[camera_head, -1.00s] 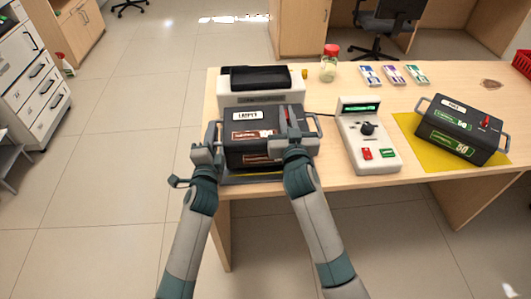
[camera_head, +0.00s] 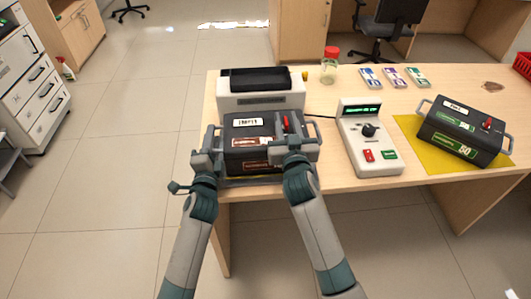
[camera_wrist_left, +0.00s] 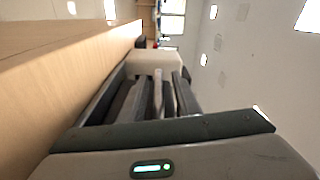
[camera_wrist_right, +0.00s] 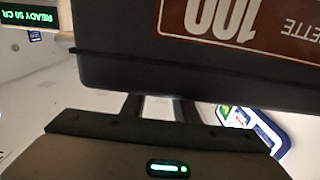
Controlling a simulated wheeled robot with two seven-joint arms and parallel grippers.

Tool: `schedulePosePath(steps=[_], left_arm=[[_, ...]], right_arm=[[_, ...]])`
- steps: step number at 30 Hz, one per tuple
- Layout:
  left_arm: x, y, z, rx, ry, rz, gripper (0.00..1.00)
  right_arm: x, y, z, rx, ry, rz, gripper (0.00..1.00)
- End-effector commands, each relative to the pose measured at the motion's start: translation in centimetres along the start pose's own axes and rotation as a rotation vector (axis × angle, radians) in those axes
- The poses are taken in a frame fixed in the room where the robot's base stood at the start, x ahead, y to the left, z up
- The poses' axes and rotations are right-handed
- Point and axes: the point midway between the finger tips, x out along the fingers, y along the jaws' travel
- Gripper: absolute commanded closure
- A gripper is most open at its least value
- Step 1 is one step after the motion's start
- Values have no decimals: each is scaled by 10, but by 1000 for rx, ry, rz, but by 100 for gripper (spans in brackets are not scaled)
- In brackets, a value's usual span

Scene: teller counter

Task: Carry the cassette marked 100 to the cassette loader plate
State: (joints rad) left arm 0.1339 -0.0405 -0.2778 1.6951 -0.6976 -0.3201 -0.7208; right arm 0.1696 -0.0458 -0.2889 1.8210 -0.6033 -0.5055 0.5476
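The cassette marked 100 (camera_head: 248,142) is a black box with a brown-red label and grey side handles. The label reads upside down in the right wrist view (camera_wrist_right: 236,17). The cassette is level, over a grey plate (camera_head: 262,181) at the counter's front left; contact between them is hard to tell. My left gripper (camera_head: 207,156) is at the left handle; its fingers (camera_wrist_left: 158,98) close around a pale bar. My right gripper (camera_head: 291,146) is at the cassette's right side; its fingertips are hidden behind the box in the right wrist view.
A beige machine (camera_head: 262,97) with a black top stands right behind the cassette. A control box (camera_head: 368,140) with a green display stands to the right. A red-lidded jar (camera_head: 329,66) is at the back.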

Motion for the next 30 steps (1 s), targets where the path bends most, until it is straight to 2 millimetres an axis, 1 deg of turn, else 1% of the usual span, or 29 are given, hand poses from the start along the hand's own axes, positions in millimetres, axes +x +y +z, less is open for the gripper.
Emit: schedulePosePath(steps=[5, 8, 18, 21, 25, 30], left_arm=[[-13, 1, 0, 1, 0, 1, 70], [-26, 1, 0, 1, 0, 1, 70], [-84, 1, 0, 0, 0, 2, 70], [-98, 0, 0, -1, 0, 1, 70], [-111, 0, 0, -1, 1, 0, 70], [-119, 0, -1, -1, 1, 0, 70]], right_arm=[[0, 0, 0, 0, 0, 1, 73], [0, 0, 0, 0, 0, 1, 73], [0, 0, 0, 0, 0, 1, 73], [0, 0, 0, 0, 0, 1, 73], [0, 0, 0, 0, 0, 1, 73], [0, 0, 0, 0, 0, 1, 73]])
